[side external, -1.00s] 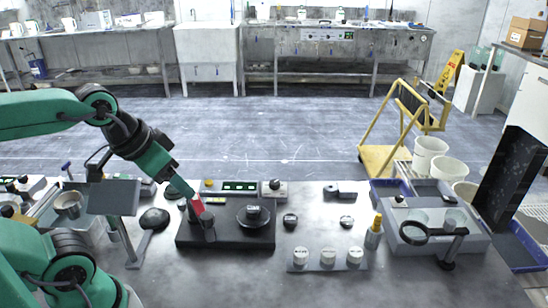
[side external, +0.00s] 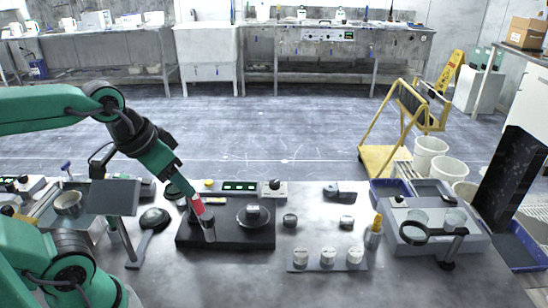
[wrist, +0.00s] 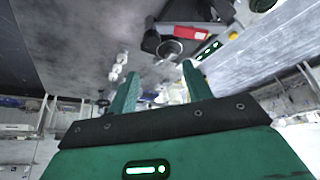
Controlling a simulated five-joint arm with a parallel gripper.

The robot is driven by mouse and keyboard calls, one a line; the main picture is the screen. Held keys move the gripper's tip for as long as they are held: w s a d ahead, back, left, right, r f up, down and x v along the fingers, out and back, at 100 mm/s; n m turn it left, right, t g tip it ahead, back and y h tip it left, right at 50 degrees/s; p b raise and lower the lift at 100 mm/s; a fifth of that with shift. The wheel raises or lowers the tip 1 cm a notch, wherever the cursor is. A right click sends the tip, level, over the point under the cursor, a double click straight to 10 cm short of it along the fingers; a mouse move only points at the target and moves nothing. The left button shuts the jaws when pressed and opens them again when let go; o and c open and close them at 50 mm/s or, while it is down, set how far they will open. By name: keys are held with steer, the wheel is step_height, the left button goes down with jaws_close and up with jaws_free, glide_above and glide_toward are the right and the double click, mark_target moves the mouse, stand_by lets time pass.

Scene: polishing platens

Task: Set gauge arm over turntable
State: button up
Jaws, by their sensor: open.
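The turntable (side external: 253,222) is a dark round plate with a small grey block on it, on the right of a black base (side external: 225,240). A red piece (side external: 198,206), which looks like part of the gauge arm, is at the left of the base, above a silver cylinder (side external: 208,230). My gripper (side external: 190,194) points down at the red piece; I cannot tell whether they touch. In the wrist view my gripper (wrist: 160,68) has its two green fingers apart, with nothing clearly between them. The red piece (wrist: 190,33) shows beyond the fingertips.
A console with green displays (side external: 240,186) stands behind the base. A rack with white pucks (side external: 328,258) is at the front right. A magnifier (side external: 414,233) stands farther right. A flat grey panel on a stand (side external: 114,197) is at the left.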

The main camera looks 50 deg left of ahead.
mark_target(207, 216)
steer(key=shift+w+d+f+g, duration=0.2)
steer(key=shift+w+f+g, duration=0.2)
steer(key=shift+w+g, duration=0.4)
steer(key=shift+w+d+f+g, duration=0.25)
steer(key=shift+w+f+g, duration=0.2)
steer(key=shift+w+g, duration=0.4)
steer(key=shift+w+d+f+g, duration=0.2)
steer(key=shift+w+f+g, duration=0.3)
steer(key=shift+g, duration=0.45)
steer(key=shift+w, duration=0.1)
steer(key=shift+f, duration=3.85)
jaws_close()
